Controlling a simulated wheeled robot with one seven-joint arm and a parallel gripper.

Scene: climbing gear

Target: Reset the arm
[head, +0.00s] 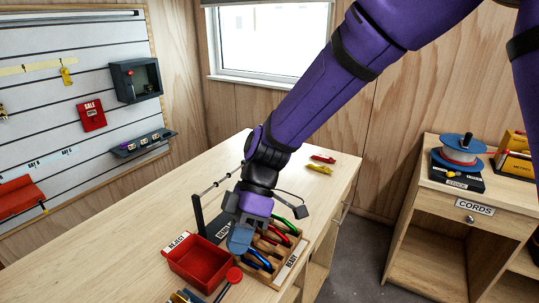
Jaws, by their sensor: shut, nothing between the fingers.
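My purple arm reaches down from the upper right over the wooden workbench (130,222). My gripper (240,240) is low over the bench, between the red reject bin and the wooden rack. It is shut and I see nothing held in it. The fingertips look close to the rack's left part; I cannot tell whether they touch it. The wooden rack (290,270) marked "READY" holds several coloured carabiners (280,225), partly hidden by my gripper.
A red bin (197,262) marked "REJECT" stands left of my gripper. A dark post (199,215) with a thin rod rises beside it. Red and yellow pieces (320,168) lie at the bench's far right. A cabinet (440,240) marked "CORDS" stands right. The bench's left part is clear.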

